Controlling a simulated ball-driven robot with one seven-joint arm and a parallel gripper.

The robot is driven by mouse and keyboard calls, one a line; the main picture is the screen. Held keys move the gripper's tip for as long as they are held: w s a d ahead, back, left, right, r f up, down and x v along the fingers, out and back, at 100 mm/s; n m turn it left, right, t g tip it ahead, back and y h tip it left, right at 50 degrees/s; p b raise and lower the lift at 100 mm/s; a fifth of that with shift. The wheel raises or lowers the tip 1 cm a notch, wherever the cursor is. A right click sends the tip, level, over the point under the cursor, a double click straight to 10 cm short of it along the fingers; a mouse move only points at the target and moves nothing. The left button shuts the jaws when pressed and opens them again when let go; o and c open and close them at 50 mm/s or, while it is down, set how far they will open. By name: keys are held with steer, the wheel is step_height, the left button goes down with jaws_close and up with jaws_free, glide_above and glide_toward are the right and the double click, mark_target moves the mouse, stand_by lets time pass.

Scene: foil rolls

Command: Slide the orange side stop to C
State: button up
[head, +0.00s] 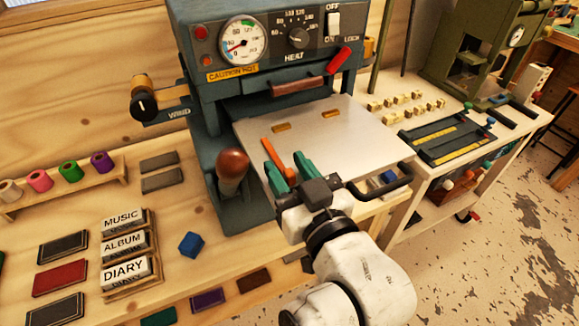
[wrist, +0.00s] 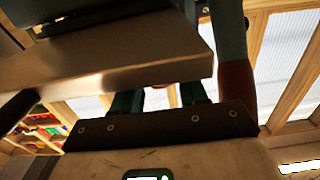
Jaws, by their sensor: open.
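The orange side stop (head: 274,156) is a thin bar on the left part of the flat metal plate (head: 350,150) of the dark blue press. My gripper (head: 288,168) has green fingers and is open at the plate's near left edge. In the head view the stop's near end shows between the two fingers; I cannot tell whether either touches it. In the wrist view the plate (wrist: 120,62) crosses in front of my gripper (wrist: 160,98) and hides part of the fingers. The stop is not visible there. I can read no C mark on the plate.
A brown ball-topped lever (head: 233,165) stands close left of my gripper. A dark bar handle (head: 385,185) sticks out from the plate's right front. Two brass pieces (head: 281,128) lie on the plate.

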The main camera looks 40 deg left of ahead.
jaws_close()
stand_by(0.4)
